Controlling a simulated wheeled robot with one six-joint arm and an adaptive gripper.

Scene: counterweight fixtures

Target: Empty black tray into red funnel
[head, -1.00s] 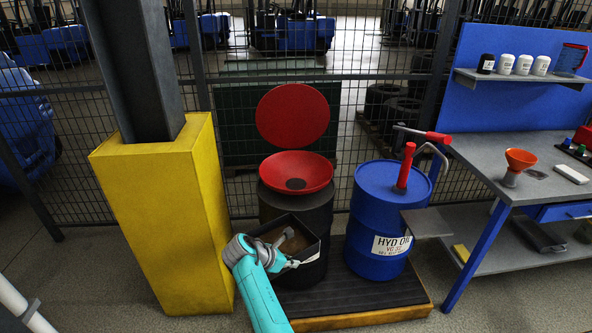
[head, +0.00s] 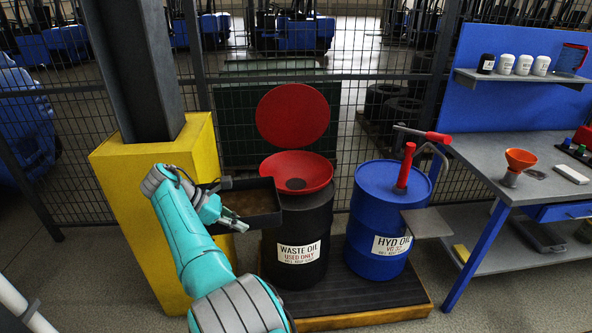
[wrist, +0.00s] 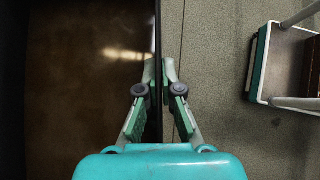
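The black tray (head: 265,221) is held at about the height of the red funnel (head: 316,171), left of it and slightly nearer. It looks roughly level, with dark brown liquid inside. Its right end overlaps the funnel's left rim in the head view; whether they touch I cannot tell. My gripper (head: 232,219) is shut on the tray's near wall. In the wrist view, my gripper's fingers (wrist: 158,72) sit either side of the tray wall (wrist: 157,25). The funnel is wide, with a dark centre, and sits on the black drum marked waste oil (head: 306,222).
A round red lid (head: 292,114) stands upright behind the funnel. A blue oil drum (head: 371,215) with a red-handled pump is right of it. A yellow post guard (head: 130,190) stands close behind my arm. A workbench (head: 480,160) is at the right.

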